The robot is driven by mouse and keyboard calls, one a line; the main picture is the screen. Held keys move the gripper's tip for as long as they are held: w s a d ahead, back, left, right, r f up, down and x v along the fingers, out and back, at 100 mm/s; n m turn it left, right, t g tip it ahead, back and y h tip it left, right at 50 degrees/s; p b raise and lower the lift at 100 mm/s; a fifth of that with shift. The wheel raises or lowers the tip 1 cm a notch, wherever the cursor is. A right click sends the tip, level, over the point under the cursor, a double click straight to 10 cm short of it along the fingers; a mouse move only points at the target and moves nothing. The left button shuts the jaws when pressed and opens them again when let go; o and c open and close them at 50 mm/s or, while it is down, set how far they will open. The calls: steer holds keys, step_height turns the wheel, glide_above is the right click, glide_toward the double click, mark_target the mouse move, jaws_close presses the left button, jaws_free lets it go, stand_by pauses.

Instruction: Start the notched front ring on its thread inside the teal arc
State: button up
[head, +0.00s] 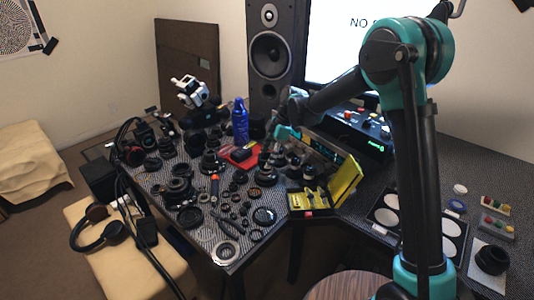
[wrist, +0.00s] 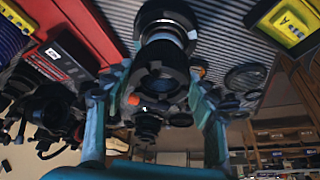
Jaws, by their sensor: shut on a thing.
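My gripper (wrist: 160,92) is shut on a dark round ring, which I take for the notched front ring (wrist: 158,78), held between its two teal fingers in the wrist view. A lens barrel (wrist: 165,22) with a pale band stands beyond the ring at the top of that view. The ring overlaps the barrel there, and I cannot tell whether they touch. In the head view my gripper (head: 278,137) is small and partly hidden by my arm, over the crowded middle of the desk near a black lens body (head: 265,176).
A red tray (head: 240,155) and a blue bottle (head: 240,120) stand left of my gripper. A yellow case (head: 345,180) is open to its right. Several lens parts crowd the left desk. A mat with white discs (head: 387,217) lies at the right.

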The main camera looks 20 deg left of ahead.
steer(key=shift+f, duration=1.5)
steer(key=shift+f, duration=0.5)
stand_by(1.3)
steer(key=o, duration=1.1)
steer(key=shift+r, duration=0.1)
